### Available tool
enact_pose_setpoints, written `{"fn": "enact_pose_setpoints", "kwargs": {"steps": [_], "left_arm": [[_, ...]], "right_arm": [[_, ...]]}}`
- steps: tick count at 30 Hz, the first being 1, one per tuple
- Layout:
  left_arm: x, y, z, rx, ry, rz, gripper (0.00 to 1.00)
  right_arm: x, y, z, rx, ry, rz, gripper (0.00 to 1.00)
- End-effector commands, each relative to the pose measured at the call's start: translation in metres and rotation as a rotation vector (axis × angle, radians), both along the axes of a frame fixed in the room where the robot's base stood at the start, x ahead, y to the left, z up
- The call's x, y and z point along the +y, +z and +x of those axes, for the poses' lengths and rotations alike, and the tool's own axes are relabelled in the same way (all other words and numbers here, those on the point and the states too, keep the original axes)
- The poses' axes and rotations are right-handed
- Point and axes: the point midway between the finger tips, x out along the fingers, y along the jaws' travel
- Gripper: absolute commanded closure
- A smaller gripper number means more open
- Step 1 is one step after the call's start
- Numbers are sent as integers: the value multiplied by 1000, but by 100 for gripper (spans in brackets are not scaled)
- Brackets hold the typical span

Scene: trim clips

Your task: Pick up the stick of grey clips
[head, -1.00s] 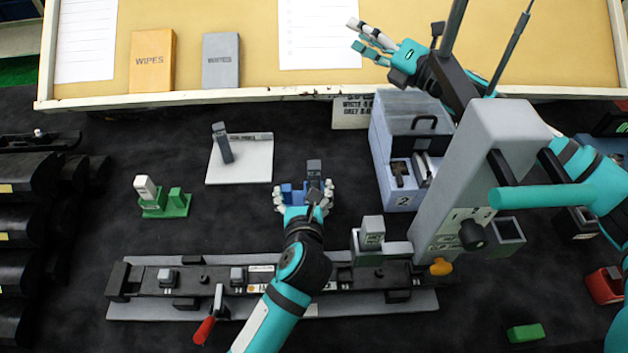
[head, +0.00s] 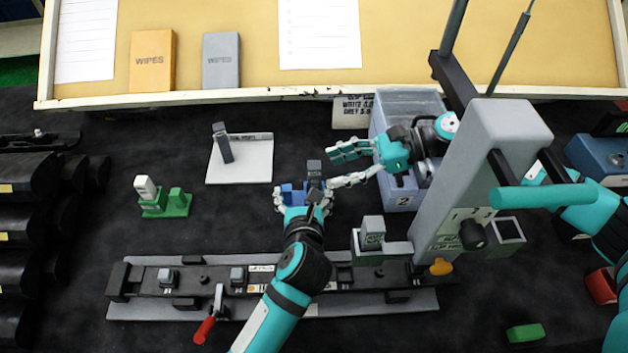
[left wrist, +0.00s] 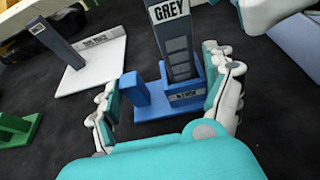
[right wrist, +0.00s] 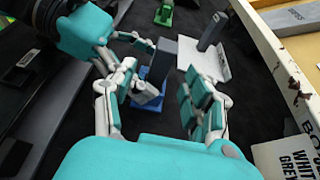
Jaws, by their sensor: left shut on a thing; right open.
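The stick of grey clips (head: 314,171) stands upright in a blue holder (head: 292,194) in the middle of the mat. In the left wrist view the stick (left wrist: 178,50) bears a GREY label, and the blue holder (left wrist: 140,98) shows at its foot. My left gripper (head: 303,198) is shut on the blue holder, with its fingers on either side. My right gripper (head: 347,166) is open, just right of the stick in the head view. In the right wrist view the stick (right wrist: 163,58) is beyond and between the open fingers, apart from them.
A white plate (head: 250,165) with another dark grey stick (head: 223,146) lies to the left. A green holder (head: 178,205) with a white piece is further left. A long rail fixture (head: 200,283) crosses the front. A grey-blue bin (head: 402,190) and a press column (head: 470,180) stand at right.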

Motion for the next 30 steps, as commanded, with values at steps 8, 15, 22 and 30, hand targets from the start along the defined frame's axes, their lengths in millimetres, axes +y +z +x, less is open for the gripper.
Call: {"fn": "enact_pose_setpoints", "kwargs": {"steps": [8, 15, 22, 30], "left_arm": [[1, -1, 0, 2, 1, 2, 49], [1, -1, 0, 2, 1, 2, 49], [1, -1, 0, 3, 2, 2, 49], [1, -1, 0, 3, 1, 2, 49]], "right_arm": [[24, -8, 1, 0, -1, 1, 48], [53, -21, 2, 1, -1, 1, 48], [56, -22, 3, 1, -4, 1, 48], [56, -22, 2, 1, -3, 1, 77]]}}
